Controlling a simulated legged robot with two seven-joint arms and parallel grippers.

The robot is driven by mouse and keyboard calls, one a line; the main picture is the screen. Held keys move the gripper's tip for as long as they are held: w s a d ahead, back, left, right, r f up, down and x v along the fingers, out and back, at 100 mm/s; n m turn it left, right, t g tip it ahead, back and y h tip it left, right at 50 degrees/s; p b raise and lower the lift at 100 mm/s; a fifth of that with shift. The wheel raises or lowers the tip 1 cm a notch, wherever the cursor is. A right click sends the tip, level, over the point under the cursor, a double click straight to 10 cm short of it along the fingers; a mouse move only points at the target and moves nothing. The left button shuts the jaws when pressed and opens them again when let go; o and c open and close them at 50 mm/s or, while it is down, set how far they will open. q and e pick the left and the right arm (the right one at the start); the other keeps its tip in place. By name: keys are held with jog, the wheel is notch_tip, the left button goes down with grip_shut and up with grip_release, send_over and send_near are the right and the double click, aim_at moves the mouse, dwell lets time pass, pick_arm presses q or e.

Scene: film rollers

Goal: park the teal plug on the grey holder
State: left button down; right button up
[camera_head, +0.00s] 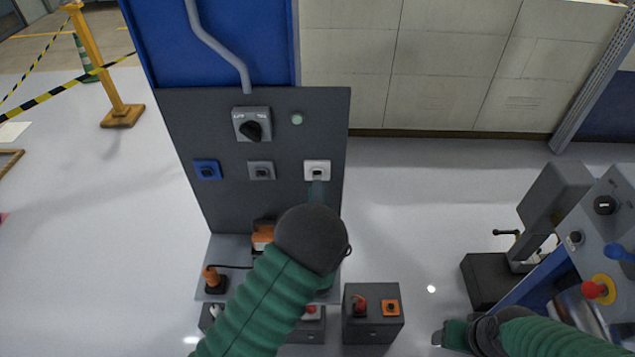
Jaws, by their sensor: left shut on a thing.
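My left arm reaches up in front of the dark panel. Its dark wrist hides most of the left gripper (317,196). The gripper is shut on a dark teal shape, which looks like the teal plug (318,186), just below the white socket (317,170). Whether the plug touches the socket cannot be told. A grey square fitting (261,170) sits left of the white socket. I cannot tell whether it is the grey holder or whether the holder is hidden behind my arm. My right gripper (441,338) is low at the right, its fingers unclear.
A blue socket (207,169) and a rotary switch (252,125) are on the panel. An orange plug (211,277) stands on the shelf at left. A dark box (373,314) with red and orange fittings stands below. A control console (602,230) is at right.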

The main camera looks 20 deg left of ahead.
pick_arm(q)
jog(key=shift+s+r, duration=0.1)
jog(key=shift+s, duration=0.1)
jog(key=d+f+m+g+h, duration=0.1)
jog(key=f+g, duration=0.1)
jog(key=f, duration=0.3)
jog(key=d+f+m+g+h, duration=0.1)
jog(key=f+g+h, duration=0.1)
jog(key=f, duration=0.3)
jog(key=w+d+f+m+g+h, duration=0.1)
jog(key=f+g+h, duration=0.1)
jog(key=f+g, duration=0.2)
jog(key=shift+f, duration=0.55)
jog(key=s+f+m+g, duration=0.2)
jog(key=s+f+g, duration=0.1)
jog(key=s+f+m+g, duration=0.2)
jog(key=s+f+g, duration=0.1)
jog(key=s, duration=0.1)
jog(key=s+f+m+g, duration=0.2)
jog(key=s+f+g, duration=0.1)
jog(key=f, duration=0.1)
jog(key=shift+s+d, duration=0.35)
jog(key=shift+s, duration=0.05)
jog(key=shift+d+f, duration=0.25)
jog(key=shift+f, duration=0.5)
jog(key=shift+a, duration=0.1)
